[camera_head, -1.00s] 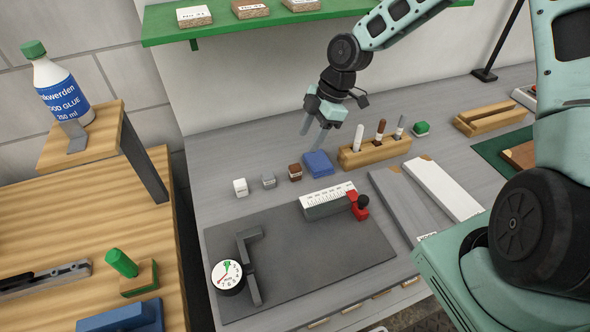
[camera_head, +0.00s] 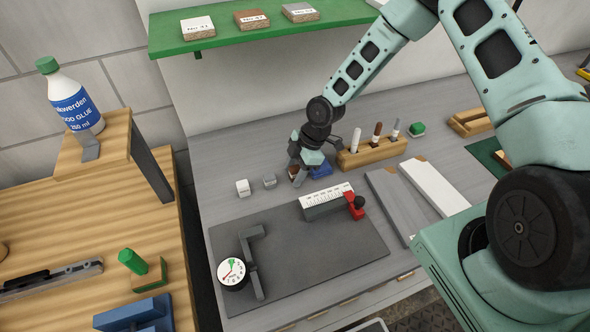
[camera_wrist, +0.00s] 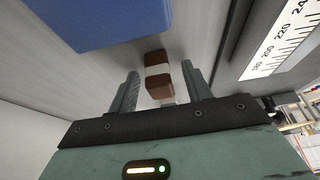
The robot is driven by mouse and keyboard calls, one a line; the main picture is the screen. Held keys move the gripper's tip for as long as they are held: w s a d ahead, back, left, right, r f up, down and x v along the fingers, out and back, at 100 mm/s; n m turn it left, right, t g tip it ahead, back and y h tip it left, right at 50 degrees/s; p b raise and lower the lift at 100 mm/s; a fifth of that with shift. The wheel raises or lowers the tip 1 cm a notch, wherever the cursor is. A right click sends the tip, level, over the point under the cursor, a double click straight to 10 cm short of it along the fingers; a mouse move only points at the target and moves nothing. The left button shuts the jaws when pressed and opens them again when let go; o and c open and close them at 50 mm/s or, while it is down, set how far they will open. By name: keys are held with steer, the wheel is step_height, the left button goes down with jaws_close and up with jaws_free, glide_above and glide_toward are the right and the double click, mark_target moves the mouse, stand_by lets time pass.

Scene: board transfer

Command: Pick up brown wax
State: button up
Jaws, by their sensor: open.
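The brown wax (camera_wrist: 157,75) is a small brown block with a pale band around its middle. In the wrist view it lies between the two fingers of my open gripper (camera_wrist: 160,90), with a gap showing on each side. In the head view the brown wax (camera_head: 293,171) is mostly hidden behind my gripper (camera_head: 299,174), which is low over the grey bench. I cannot tell whether the fingers touch the bench.
A blue block (camera_head: 320,168) lies close to the right of my gripper. A wooden holder (camera_head: 372,153) is at right, and a ruler block (camera_head: 326,201) is in front.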

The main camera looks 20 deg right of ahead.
mark_target(295, 168)
steer(key=c, duration=1.1)
steer(key=shift+o, duration=0.2)
step_height(295, 168, up, 10)
steer(key=b, duration=0.3)
steer(key=o, duration=0.4)
steer(key=c, duration=0.3)
